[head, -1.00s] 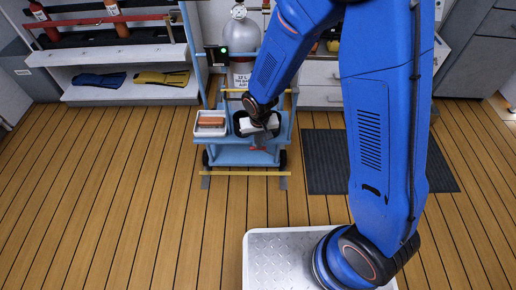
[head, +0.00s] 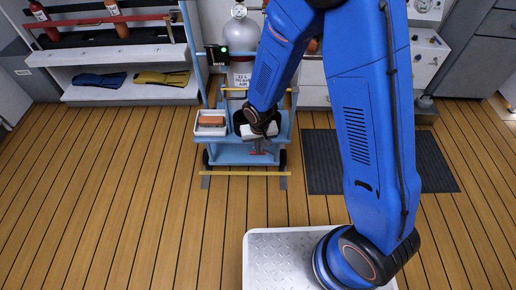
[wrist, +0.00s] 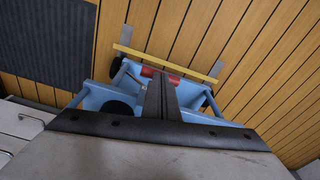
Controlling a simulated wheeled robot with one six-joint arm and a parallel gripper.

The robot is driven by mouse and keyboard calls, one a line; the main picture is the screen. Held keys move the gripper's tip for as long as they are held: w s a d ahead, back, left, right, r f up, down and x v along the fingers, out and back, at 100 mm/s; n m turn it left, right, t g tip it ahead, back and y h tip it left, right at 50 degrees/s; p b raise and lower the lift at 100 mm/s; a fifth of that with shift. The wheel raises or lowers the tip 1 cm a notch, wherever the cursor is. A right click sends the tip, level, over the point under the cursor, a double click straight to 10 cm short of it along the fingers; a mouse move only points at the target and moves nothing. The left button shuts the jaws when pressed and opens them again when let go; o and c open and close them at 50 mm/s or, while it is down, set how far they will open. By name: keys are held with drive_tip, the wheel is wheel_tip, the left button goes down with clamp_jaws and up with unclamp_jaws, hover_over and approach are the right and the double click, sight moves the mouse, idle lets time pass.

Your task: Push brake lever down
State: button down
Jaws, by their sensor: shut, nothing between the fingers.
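The brake lever (wrist: 160,71) shows a red grip at the lower front of the blue cart (head: 224,155). In the wrist view the lever lies just beyond the tips of my gripper (wrist: 162,82), whose dark fingers are pressed together and empty. The fingers cover part of the lever, and I cannot tell whether they touch it. In the head view my gripper (head: 259,146) points down in front of the cart, and the lever is mostly hidden behind it.
A grey cylinder (head: 240,36) stands on the cart, with a white tray (head: 211,131) on the left. A yellow bar (head: 232,173) runs low along the cart's front. A dark mat (head: 325,165) lies to the right. The wooden floor (head: 110,190) on the left is clear.

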drive_tip(key=shift+f, duration=0.5)
drive_tip(key=shift+s, duration=0.1)
drive_tip(key=s, duration=0.1)
drive_tip(key=s+r, duration=0.1)
drive_tip(key=shift+s+d, duration=0.25)
drive_tip(key=shift+s, duration=0.1)
drive_tip(key=shift+r, duration=0.15)
wheel_tip(320, 180, up, 17)
drive_tip(key=s, duration=0.1)
drive_tip(key=shift+s+d, duration=0.15)
drive_tip(key=shift+s, duration=0.25)
drive_tip(key=shift+r, duration=0.1)
idle(0.4)
